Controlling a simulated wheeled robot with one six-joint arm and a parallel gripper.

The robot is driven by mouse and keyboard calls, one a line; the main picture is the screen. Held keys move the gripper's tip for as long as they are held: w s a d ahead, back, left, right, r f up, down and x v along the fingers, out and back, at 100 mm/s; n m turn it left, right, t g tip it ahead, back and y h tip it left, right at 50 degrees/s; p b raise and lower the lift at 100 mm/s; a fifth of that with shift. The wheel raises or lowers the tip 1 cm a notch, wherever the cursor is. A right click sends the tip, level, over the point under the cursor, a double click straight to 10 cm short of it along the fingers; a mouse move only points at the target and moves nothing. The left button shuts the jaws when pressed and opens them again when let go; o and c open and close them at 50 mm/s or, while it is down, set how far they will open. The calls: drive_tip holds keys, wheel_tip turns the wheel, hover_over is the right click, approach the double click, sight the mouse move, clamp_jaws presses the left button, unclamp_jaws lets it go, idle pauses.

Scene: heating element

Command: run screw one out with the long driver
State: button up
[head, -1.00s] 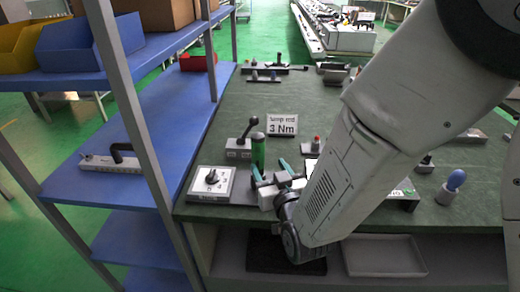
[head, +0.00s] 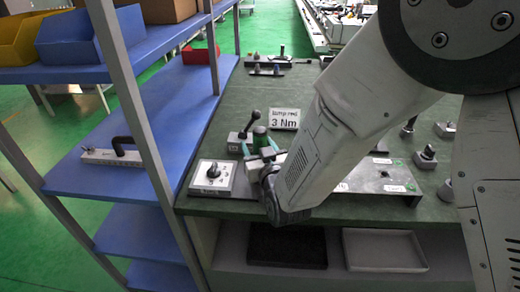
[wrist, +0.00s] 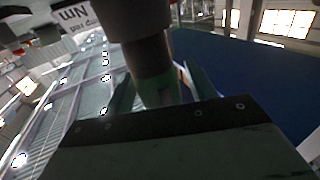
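A green upright handle (head: 260,136), seemingly a driver's, stands near the left side of the green bench. My gripper (head: 260,150) is around it, with one teal finger on each side. In the wrist view the green and dark cylinder (wrist: 152,72) stands between the two teal fingers (wrist: 160,92). The fingers look slightly apart from it, and the gripper looks open. A grey metal panel (head: 405,180) with several white labels lies right of my arm. Its left part is hidden behind my arm, and I cannot tell which screw is screw one.
A white-topped box with a knob (head: 212,177) sits left of my gripper. A grey block with a black lever (head: 243,138) stands close behind. A 3 Nm card (head: 285,118) stands beyond. A blue shelf rack (head: 150,165) borders the bench's left. Two trays lie below.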

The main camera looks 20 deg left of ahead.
drive_tip(key=c, duration=1)
clamp_jaws()
drive_tip(key=shift+r, duration=0.15)
